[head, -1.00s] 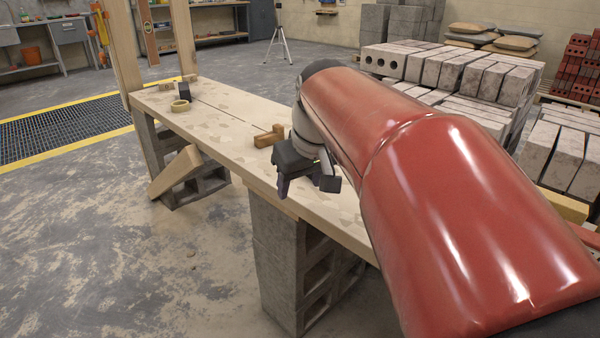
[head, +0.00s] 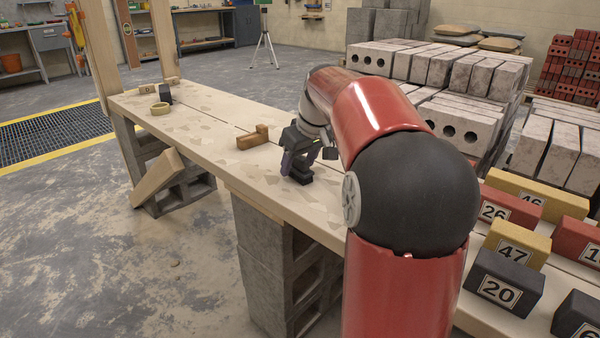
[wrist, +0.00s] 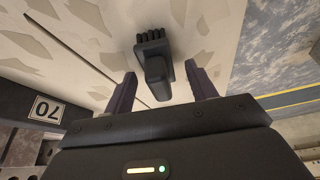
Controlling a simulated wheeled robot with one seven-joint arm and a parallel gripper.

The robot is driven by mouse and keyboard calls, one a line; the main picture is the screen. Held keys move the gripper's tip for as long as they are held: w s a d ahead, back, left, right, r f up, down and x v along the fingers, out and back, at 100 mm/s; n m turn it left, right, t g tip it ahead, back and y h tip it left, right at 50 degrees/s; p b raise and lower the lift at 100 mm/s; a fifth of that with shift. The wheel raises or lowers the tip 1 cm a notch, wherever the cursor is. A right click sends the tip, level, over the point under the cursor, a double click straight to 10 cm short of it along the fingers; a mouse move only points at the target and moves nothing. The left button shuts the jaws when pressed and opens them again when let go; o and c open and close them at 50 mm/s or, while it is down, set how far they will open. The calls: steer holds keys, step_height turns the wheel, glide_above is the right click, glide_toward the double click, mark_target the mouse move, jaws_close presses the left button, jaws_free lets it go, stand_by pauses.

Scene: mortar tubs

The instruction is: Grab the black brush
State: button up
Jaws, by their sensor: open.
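The black brush (wrist: 154,72), with a row of short bristles at its far end, shows in the wrist view over the pale wooden bench. My gripper (wrist: 160,72) is open, with one dark finger on each side of the brush and a gap visible on both sides. In the head view my gripper (head: 300,160) is low over the bench (head: 215,150), and a dark shape at the bench top there is probably the brush, partly hidden by the fingers. I cannot tell how high the fingertips are above the bench.
A brown wooden piece (head: 253,138) lies just left of my gripper. A tape roll (head: 160,108) and a small black block (head: 166,95) are at the bench's far end. Numbered blocks, including a dark one (head: 503,283), stand at the right. Concrete blocks (head: 265,240) support the bench.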

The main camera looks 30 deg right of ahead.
steer(key=shift+w+f, duration=0.1)
steer(key=shift+f, duration=0.15)
steer(key=c, duration=1.1)
steer(key=shift+r, duration=0.1)
